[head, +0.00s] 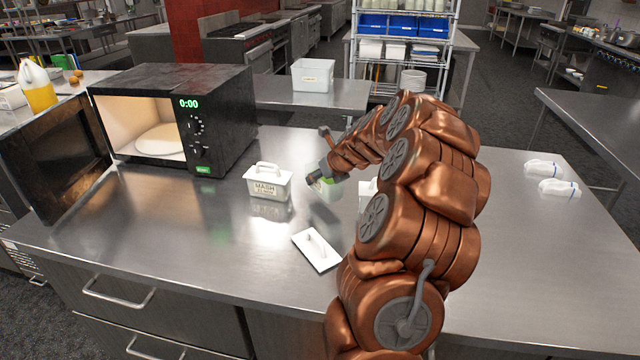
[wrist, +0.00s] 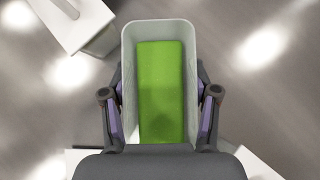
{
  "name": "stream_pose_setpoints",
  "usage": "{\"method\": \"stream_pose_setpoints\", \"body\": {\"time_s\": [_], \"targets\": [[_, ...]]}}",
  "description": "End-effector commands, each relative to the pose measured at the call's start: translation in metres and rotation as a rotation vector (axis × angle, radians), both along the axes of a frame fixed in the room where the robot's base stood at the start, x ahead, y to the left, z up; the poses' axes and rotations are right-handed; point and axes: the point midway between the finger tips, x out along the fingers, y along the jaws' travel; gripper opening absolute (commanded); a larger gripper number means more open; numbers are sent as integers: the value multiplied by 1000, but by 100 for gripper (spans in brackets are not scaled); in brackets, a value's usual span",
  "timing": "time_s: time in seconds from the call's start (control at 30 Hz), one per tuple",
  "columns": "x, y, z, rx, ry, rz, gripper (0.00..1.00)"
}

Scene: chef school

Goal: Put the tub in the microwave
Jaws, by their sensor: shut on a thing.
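An open white tub (wrist: 128,52) with a green block inside is between the fingers of my gripper (wrist: 160,95) in the wrist view. My gripper is shut on the tub's sides. In the head view the tub (head: 325,189) shows small and partly hidden by my gripper (head: 326,176), and it looks held just above the counter. The black microwave (head: 223,112) stands at the back left of the counter. Its door (head: 58,155) is swung wide open to the left. A pale round plate (head: 160,139) lies inside the lit, otherwise empty cavity; the display reads 0:00.
A white lidded tub marked MASH (head: 266,186) stands between the microwave and my gripper. A loose white lid (head: 316,250) lies on the counter (head: 200,240) in front. Another white container (head: 366,190) is partly hidden behind my arm. Two white bottle-like items (head: 558,187) lie at right.

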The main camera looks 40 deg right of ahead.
Motion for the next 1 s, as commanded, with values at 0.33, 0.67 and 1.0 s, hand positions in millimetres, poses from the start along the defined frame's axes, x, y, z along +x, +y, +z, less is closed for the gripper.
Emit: {"method": "stream_pose_setpoints", "body": {"time_s": [0.33,0.67,1.0], "targets": [[7,-3,-20,2,-1,-1,0],[7,-3,-35,0,-1,0,0],[7,-3,-38,0,-1,0,73]]}}
